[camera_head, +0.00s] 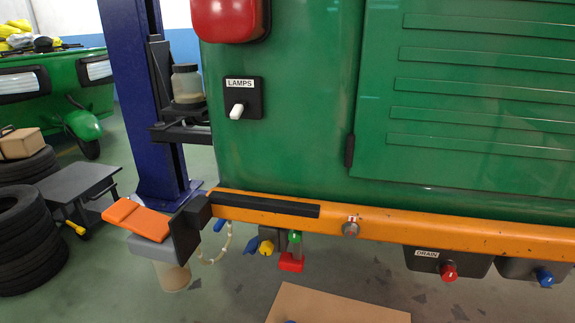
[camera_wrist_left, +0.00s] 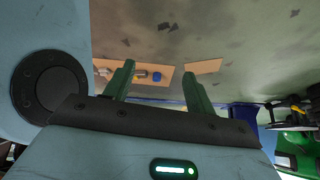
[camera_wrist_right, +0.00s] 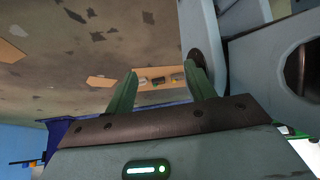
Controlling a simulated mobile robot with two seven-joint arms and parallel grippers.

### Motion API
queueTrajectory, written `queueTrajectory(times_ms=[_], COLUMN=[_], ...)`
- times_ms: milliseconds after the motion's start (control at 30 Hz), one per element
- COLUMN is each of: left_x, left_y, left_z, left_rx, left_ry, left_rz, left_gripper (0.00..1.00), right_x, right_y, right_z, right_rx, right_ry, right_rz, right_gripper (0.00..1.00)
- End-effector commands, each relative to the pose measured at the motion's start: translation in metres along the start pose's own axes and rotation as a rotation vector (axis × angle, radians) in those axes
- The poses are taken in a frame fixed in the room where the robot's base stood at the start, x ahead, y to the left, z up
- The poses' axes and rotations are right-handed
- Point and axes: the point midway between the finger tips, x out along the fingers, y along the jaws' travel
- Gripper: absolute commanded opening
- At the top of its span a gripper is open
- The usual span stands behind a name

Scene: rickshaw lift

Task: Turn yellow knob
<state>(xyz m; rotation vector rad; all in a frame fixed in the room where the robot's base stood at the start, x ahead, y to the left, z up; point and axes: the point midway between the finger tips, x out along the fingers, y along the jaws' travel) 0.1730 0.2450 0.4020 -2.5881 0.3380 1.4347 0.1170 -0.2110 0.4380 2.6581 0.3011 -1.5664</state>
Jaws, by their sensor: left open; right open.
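The yellow knob (camera_head: 266,248) hangs under the orange bar (camera_head: 450,233) of the green vehicle in the head view, beside a blue part. A green knob and a red block (camera_head: 291,263) are just to its right. My left gripper (camera_wrist_left: 160,72) shows in the left wrist view with its two green fingers apart and nothing between them. My right gripper (camera_wrist_right: 161,70) is likewise open and empty in the right wrist view. Neither gripper appears in the head view, so both are away from the knob. I cannot make out the yellow knob clearly in the wrist views.
A red knob (camera_head: 449,272) labelled DRAIN and a blue knob (camera_head: 545,278) sit under the bar at the right. A LAMPS switch (camera_head: 237,111) is on the green panel. A blue post (camera_head: 140,90), a cart (camera_head: 85,188) and stacked tires (camera_head: 28,235) stand left. Cardboard (camera_head: 335,306) lies on the floor.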

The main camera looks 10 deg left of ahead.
Motion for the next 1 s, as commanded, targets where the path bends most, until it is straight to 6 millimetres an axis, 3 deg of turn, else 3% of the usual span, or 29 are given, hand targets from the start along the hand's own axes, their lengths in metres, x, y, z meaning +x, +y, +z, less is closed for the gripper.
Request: queueTrajectory(times_ms=[100,267,400,767,1000], left_x=[-0.027,-0.059,-0.076,-0.128,-0.168], left_y=[0.026,0.05,0.046,0.047,0.045], left_z=[0.01,0.016,0.002,-0.029,-0.062], left_rx=[-0.063,-0.137,-0.126,-0.129,-0.13], left_ry=[-0.018,-0.039,-0.023,-0.002,0.03], left_rz=[0.022,0.036,0.033,0.032,0.028], left_gripper=[0.56,0.56,0.56,0.56,0.56], right_x=[0.001,0.003,-0.017,-0.073,-0.115], right_y=[0.0,0.001,0.001,-0.007,-0.013], right_z=[-0.002,-0.005,-0.026,-0.044,-0.077], right_rx=[-0.001,-0.002,-0.005,-0.001,0.001], right_ry=[0.003,0.011,0.04,0.039,0.077], right_rz=[0.001,0.002,0.006,0.002,0.001], right_gripper=[0.55,0.55,0.55,0.55,0.55])
